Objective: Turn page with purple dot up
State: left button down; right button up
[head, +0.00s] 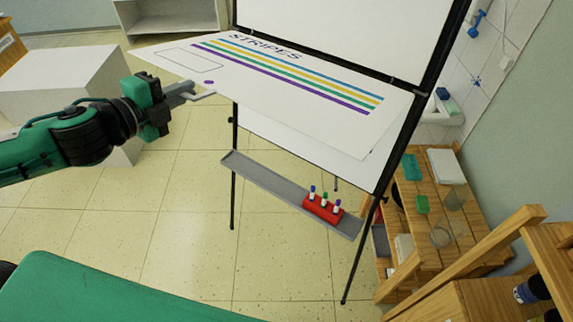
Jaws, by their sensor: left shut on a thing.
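The page (330,130) is a large white sheet headed "STRIPES" with blue, yellow, green and purple stripes and an outlined box. It hangs on a black-framed easel (425,110) and is lifted, sticking out toward the left. The purple dot (209,82) is near its lower left edge. My left gripper (203,95) is at that edge beside the dot, shut on the page. Another white sheet (300,145) shows beneath the lifted page. My right gripper is not in view.
The easel's grey tray (265,182) holds a red holder (323,208) with several markers. A white block (70,85) stands behind my left arm. A wooden shelf (435,225) with supplies is at the right.

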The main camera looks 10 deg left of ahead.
pick_arm(q)
jog(key=shift+w+d+r, duration=0.15)
jog(key=shift+d+r, duration=0.05)
jog(key=shift+r, duration=0.75)
jog(key=w+d+r, duration=0.1)
jog(key=w+r, duration=0.2)
jog(key=r, duration=0.5)
jog(key=shift+w+d+r, duration=0.2)
jog(key=shift+r, duration=0.15)
jog(key=w+d+r, duration=0.2)
jog(key=w+r, duration=0.3)
jog(key=r, duration=0.2)
jog(key=shift+r, duration=0.4)
